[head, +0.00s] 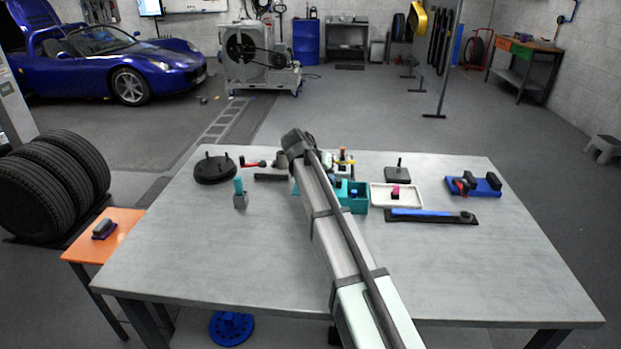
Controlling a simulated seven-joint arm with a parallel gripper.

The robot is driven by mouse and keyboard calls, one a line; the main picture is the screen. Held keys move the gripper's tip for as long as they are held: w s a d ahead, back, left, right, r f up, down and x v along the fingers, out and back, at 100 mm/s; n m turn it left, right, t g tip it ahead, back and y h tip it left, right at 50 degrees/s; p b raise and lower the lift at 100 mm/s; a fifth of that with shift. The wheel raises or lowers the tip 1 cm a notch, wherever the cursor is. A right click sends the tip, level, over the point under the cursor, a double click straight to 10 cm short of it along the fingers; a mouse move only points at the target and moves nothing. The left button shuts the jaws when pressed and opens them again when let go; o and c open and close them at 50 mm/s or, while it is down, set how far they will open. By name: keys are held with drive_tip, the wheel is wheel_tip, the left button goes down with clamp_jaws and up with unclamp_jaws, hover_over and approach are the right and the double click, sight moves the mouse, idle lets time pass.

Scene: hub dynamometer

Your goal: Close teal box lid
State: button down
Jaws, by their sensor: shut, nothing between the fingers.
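The teal box (355,208) stands on the table right of my arm, and the arm covers its left part. Its top looks open in the part that shows, with a small blue item (354,194) inside. A sliver of teal (296,189) shows left of the arm; I cannot tell whether it is the lid or the box. The lid cannot be made out clearly. My arm reaches over the table from the front, and its far end is behind the box. My gripper is hidden behind the arm.
Right of the box are a white tray (410,205) with a pink-topped piece, a blue-and-black bar (430,216) and a blue fixture (473,186). A teal-topped peg block (240,198) and a dark disc (214,170) stand left. The table's front (250,265) is clear.

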drive_tip(key=d, duration=0.7)
drive_tip(key=shift+d, duration=0.3)
drive_tip(key=shift+d, duration=0.1)
